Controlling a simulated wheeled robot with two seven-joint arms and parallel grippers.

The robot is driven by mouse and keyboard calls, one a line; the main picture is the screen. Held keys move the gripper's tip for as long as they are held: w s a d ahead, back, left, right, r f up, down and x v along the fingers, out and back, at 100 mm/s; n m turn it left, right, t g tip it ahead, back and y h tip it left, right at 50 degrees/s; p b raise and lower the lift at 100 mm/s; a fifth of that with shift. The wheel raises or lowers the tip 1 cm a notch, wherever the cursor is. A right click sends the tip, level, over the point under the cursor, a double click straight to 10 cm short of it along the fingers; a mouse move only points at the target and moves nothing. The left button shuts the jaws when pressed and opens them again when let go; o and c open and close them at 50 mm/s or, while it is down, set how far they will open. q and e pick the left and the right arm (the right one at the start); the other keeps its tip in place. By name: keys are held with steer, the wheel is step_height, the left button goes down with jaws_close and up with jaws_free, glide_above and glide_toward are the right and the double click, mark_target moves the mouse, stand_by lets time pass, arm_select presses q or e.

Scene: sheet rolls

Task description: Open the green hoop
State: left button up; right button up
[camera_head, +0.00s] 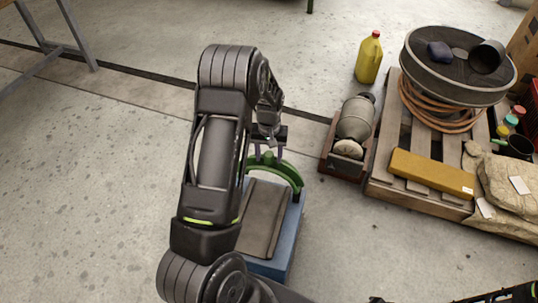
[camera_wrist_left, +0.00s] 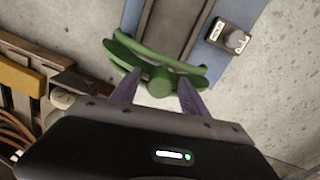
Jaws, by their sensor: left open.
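The green hoop (camera_head: 289,173) arches over the far end of a blue block (camera_head: 285,262) with a dark grey top (camera_head: 262,215). In the left wrist view the green hoop (camera_wrist_left: 160,83) shows a rounded middle part and a second green bar behind it. My left gripper (camera_head: 268,155) is at the hoop, pointing down at it. In the left wrist view my left gripper's (camera_wrist_left: 158,82) two purple-grey fingers are apart, one on each side of the hoop's middle part. I cannot tell whether they touch it. My arm hides the left side of the block.
A small black box with a knob (camera_wrist_left: 231,38) sits on the block's side. A wooden crate with a grey canister (camera_head: 355,118), a yellow jug (camera_head: 369,58) and a loaded pallet (camera_head: 385,190) stand to the right.

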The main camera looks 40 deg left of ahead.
arm_select(q)
steer(key=shift+c, duration=0.4)
jaws_close()
stand_by(0.9)
